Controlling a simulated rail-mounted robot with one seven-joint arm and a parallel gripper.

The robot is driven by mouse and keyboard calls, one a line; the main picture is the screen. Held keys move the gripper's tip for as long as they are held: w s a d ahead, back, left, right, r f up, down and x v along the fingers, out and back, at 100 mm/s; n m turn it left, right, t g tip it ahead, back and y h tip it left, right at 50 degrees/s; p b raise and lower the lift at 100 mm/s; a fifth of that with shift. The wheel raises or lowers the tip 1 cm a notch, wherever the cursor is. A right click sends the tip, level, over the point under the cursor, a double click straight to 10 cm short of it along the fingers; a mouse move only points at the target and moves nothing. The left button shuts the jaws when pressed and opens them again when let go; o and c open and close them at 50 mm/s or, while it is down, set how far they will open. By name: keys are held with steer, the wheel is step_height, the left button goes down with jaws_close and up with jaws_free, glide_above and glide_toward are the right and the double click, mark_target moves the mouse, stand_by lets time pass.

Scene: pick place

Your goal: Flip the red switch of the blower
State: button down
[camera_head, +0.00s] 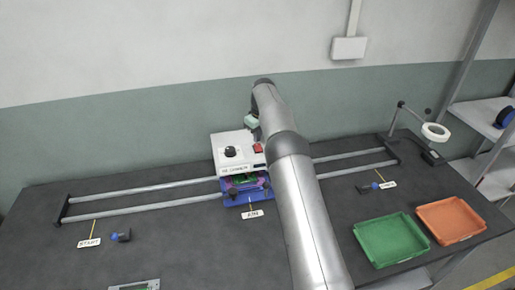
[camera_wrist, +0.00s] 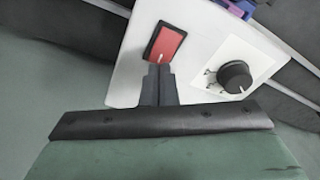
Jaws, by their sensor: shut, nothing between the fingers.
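In the head view my arm hides the fingertips.
A blue carriage (camera_head: 240,198) with a green and purple item sits in front of the blower on two rails (camera_head: 145,203). A green tray (camera_head: 391,239) and an orange tray (camera_head: 451,220) are at the right. A ring lamp (camera_head: 435,132) stands behind them. The wall is close behind.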

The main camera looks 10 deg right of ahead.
mark_target(257, 145)
steer(key=shift+f+b, duration=0.45)
steer(key=shift+f, duration=0.55)
stand_by(0.4)
step_height(257, 145, up, 5)
steer(key=p, duration=0.4)
steer(key=shift+r, duration=0.15)
steer(key=shift+r+p, duration=0.4)
steer(key=shift+r, duration=0.5)
steer(key=shift+r, duration=0.1)
steer(key=s+r+m+b, duration=0.1)
steer(key=s+r+m, duration=0.1)
steer(key=s+r, duration=0.6)
steer(key=s+r+m+b, duration=0.2)
steer(key=s+r, duration=0.2)
steer(key=s, duration=0.8)
steer(key=s+f+m, duration=0.1)
steer(key=s+f, duration=0.1)
steer(key=s, duration=0.9)
steer(key=s+f+m+b, duration=0.1)
steer(key=s+f, duration=0.2)
steer(key=s, duration=0.8)
steer(key=s+f+m+h, duration=0.1)
steer(key=s+f, duration=0.1)
steer(key=s, duration=0.8)
steer(key=shift+s+f, duration=0.3)
steer(key=shift+s, duration=0.1)
